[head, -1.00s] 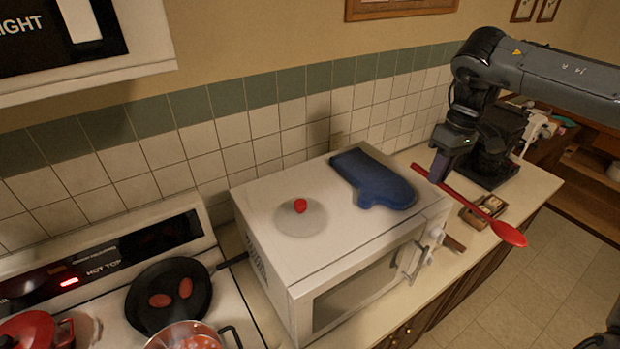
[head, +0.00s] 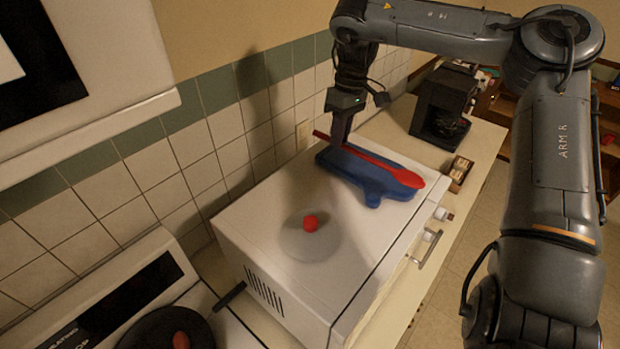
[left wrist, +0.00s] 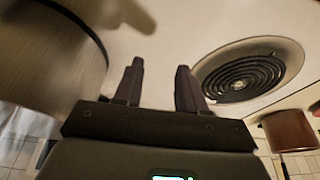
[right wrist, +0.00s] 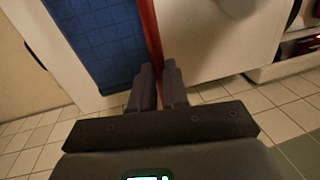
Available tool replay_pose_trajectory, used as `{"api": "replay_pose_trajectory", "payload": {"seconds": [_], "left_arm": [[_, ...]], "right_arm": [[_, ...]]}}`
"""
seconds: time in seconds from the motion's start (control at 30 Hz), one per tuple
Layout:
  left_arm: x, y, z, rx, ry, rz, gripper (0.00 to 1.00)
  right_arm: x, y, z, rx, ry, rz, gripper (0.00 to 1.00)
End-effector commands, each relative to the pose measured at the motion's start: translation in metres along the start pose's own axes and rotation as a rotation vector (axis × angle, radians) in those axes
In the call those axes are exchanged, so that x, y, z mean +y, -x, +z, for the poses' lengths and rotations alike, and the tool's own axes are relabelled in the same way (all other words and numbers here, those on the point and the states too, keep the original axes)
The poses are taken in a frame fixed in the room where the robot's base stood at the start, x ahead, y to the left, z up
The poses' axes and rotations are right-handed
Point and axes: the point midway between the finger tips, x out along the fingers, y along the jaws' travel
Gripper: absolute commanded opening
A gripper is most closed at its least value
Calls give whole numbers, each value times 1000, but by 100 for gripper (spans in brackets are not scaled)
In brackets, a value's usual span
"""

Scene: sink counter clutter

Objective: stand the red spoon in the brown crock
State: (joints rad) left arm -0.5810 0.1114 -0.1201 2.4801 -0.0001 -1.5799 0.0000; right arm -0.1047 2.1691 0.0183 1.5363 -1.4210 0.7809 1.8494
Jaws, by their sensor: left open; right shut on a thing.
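My right gripper (head: 338,141) is shut on the red spoon (head: 385,167) near its handle end. The spoon lies roughly level across the view of the blue mitt on the microwave, its bowl toward the right; its exact height above the mitt is unclear. The right wrist view shows the red handle (right wrist: 150,35) between the closed fingers. My left gripper (left wrist: 158,85) is open and empty in the left wrist view, and outside the head view. I cannot identify the brown crock for certain; a brownish vessel (left wrist: 290,130) shows at the right of the left wrist view.
The white microwave (head: 300,205) carries the blue mitt (head: 372,195) and a round lid with a red knob (head: 311,222). A dark appliance (head: 440,110) and small box (head: 459,170) stand beyond it. A coil burner (left wrist: 245,80) shows beside my left gripper. Tiled wall behind.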

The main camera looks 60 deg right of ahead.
Motion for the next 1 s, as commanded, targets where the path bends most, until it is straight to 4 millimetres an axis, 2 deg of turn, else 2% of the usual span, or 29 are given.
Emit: {"api": "replay_pose_trajectory", "payload": {"seconds": [0.2,0.43,0.6,0.77,1.0], "left_arm": [[-1,8,-1,-3,-3,-2,40],[-3,14,-3,-4,-10,-8,40],[-4,14,-3,-3,-13,-10,40],[-4,18,-5,-2,-13,-10,40],[-3,28,-9,-1,-8,-6,40]], "right_arm": [[-38,-35,-13,-5,3,-1,0],[-65,-60,-24,-4,1,1,0],[-72,-67,-27,-1,0,0,0],[-71,-75,-27,-3,-2,0,0],[-66,-102,-26,-4,-1,0,0]]}}
